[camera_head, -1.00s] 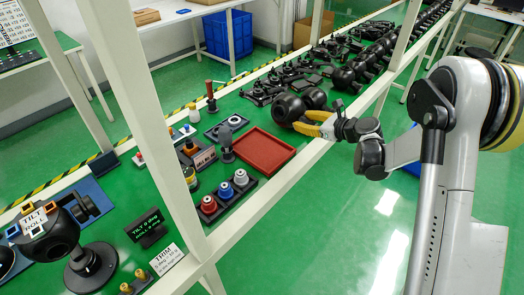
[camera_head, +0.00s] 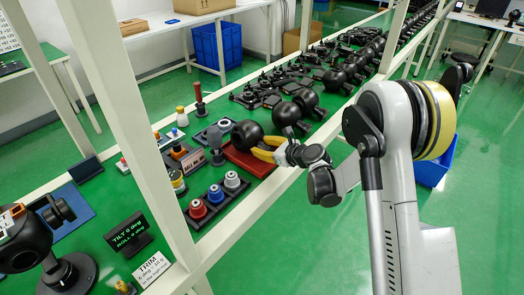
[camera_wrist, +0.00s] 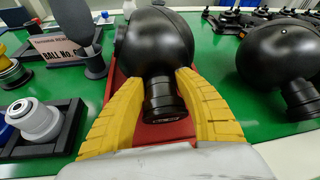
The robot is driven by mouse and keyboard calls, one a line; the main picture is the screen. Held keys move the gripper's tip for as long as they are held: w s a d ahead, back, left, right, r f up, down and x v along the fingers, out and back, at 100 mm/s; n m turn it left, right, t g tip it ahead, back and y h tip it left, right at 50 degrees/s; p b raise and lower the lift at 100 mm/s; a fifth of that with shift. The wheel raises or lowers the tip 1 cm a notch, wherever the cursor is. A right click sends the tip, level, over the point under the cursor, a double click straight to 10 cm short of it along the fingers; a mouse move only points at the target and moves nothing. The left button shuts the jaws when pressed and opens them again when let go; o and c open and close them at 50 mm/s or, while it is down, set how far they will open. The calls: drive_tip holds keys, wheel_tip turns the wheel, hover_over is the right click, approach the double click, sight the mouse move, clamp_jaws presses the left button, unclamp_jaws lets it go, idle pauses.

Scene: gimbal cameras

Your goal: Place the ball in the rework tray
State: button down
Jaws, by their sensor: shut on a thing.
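A black camera ball (camera_head: 246,134) is in my gripper (camera_head: 265,150), over the far side of the red rework tray (camera_head: 243,163). I cannot tell whether the ball touches the tray. In the wrist view, the yellow fingers (camera_wrist: 164,105) close on both sides of the ball's short lens barrel (camera_wrist: 165,98). The round body (camera_wrist: 155,40) sticks out beyond the fingertips. Red tray surface (camera_wrist: 176,132) shows below and beside the ball; much of it is hidden behind the ball and fingers.
Another black ball (camera_head: 286,114) stands just right of the tray, also in the wrist view (camera_wrist: 285,55). A sign (camera_head: 194,160), a grey-topped upright (camera_head: 215,138) and a holder of coloured knobs (camera_head: 215,194) stand to the left.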

drive_tip(key=c, duration=0.9)
unclamp_jaws()
